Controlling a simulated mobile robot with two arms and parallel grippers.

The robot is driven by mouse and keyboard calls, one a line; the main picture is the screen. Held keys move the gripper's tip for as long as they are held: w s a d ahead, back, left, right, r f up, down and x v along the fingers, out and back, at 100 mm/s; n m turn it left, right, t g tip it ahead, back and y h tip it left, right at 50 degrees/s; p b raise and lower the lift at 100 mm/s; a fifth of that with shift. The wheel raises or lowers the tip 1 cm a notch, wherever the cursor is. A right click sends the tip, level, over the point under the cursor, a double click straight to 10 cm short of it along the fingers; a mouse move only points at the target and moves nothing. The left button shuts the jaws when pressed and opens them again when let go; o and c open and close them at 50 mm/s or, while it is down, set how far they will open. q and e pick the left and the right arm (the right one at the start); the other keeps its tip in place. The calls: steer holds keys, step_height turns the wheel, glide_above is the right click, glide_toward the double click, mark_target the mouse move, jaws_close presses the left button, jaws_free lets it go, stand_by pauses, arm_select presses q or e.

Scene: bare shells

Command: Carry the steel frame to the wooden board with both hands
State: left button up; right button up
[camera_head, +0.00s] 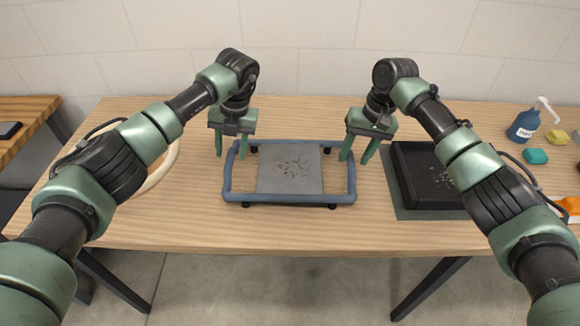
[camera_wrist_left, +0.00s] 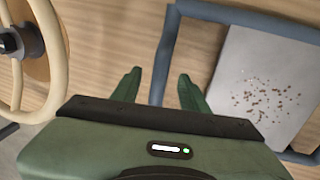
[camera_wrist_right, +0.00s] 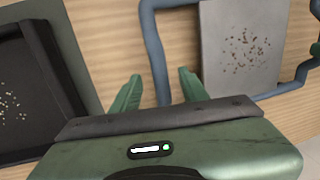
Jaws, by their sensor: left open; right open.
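The steel frame (camera_head: 290,198) is a blue-grey tubular rectangle with small dark feet, standing on the wooden table. A speckled grey plate (camera_head: 290,168) lies inside it. My left gripper (camera_head: 231,155) is open at the frame's left side; in the left wrist view the left rail (camera_wrist_left: 163,62) runs between its fingers. My right gripper (camera_head: 356,160) is open at the right side; in the right wrist view that rail (camera_wrist_right: 153,45) runs between its fingers. Neither gripper is closed on a rail. I cannot pick out a wooden board separate from the tabletops.
A black tray (camera_head: 402,178) with pale bits lies on a grey mat right of the frame. A cream ring (camera_head: 165,165) is at the left, partly behind my left arm. A blue pump bottle (camera_head: 523,126) and a teal block (camera_head: 536,156) stand far right. Another wooden table (camera_head: 22,112) is far left.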

mark_target(230, 155)
arm_select(q)
steer(key=shift+s+a+f, duration=0.1)
steer(key=shift+a+f, duration=0.05)
steer(key=shift+f, duration=0.45)
steer(key=shift+a+f, duration=0.1)
steer(key=shift+f, duration=0.5)
arm_select(e)
steer(key=shift+s+a+f, duration=0.1)
steer(key=shift+a+f, duration=0.05)
steer(key=shift+f, duration=0.45)
steer(key=shift+a+f, duration=0.15)
steer(key=shift+f, duration=0.4)
arm_select(q)
steer(key=shift+a+f, duration=0.1)
steer(key=shift+f, duration=0.6)
arm_select(e)
steer(key=shift+a+f, duration=0.1)
steer(key=shift+f, duration=0.65)
arm_select(q)
jaws_close()
arm_select(e)
jaws_close()
arm_select(q)
steer(key=shift+r, duration=0.2)
arm_select(e)
steer(key=shift+r, duration=0.2)
